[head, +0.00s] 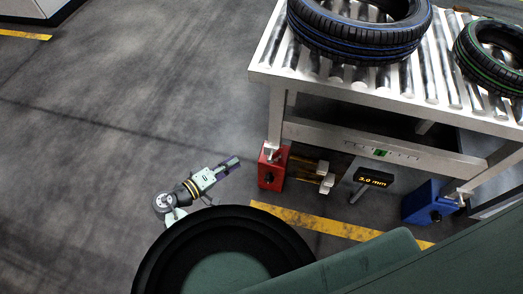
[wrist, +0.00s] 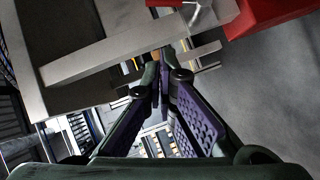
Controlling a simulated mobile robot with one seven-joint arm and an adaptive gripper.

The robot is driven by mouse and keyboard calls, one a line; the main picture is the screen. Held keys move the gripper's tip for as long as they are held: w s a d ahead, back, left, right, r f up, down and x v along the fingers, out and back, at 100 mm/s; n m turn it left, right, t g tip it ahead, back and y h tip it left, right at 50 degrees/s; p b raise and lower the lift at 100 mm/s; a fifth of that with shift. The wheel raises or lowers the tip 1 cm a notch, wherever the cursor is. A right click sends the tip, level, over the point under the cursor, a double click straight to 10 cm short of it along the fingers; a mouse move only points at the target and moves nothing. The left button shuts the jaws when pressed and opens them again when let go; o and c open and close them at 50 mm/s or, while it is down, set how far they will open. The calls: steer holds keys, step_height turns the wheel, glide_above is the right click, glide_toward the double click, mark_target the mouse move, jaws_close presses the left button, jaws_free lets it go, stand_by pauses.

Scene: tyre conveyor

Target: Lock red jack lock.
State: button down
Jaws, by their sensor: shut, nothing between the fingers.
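The red jack (head: 272,167) stands on the floor under the near left leg of the conveyor (head: 278,115). A dark round part shows on its front face, likely the lock; its setting is too small to tell. Part of a red block, which looks like the same jack, shows at the upper right of the wrist view (wrist: 262,14). My gripper (head: 236,161) is shut and empty, just left of the red jack in the head view, with a small gap in the picture. In the wrist view, the purple-padded fingers (wrist: 162,85) come together near the middle.
A blue jack (head: 428,202) stands under the right leg. A display reading 3.0 mm (head: 374,177) and a level gauge (head: 381,153) sit between the jacks. Tyres (head: 358,48) lie on the rollers. A yellow floor stripe (head: 325,225) runs in front. Floor at left is clear.

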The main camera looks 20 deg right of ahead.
mark_target(276, 153)
steer(key=shift+d, duration=0.1)
steer(key=s+d+p+x, duration=0.1)
steer(key=s+p+x, duration=0.1)
steer(key=x, duration=1)
steer(key=shift+d+f+p, duration=0.25)
steer(key=shift+f+p, duration=0.2)
steer(key=shift+p, duration=0.1)
steer(key=shift+d, duration=0.1)
steer(key=shift+s+d+m, duration=0.15)
steer(key=shift+s+m, duration=0.1)
steer(key=shift+m, duration=0.05)
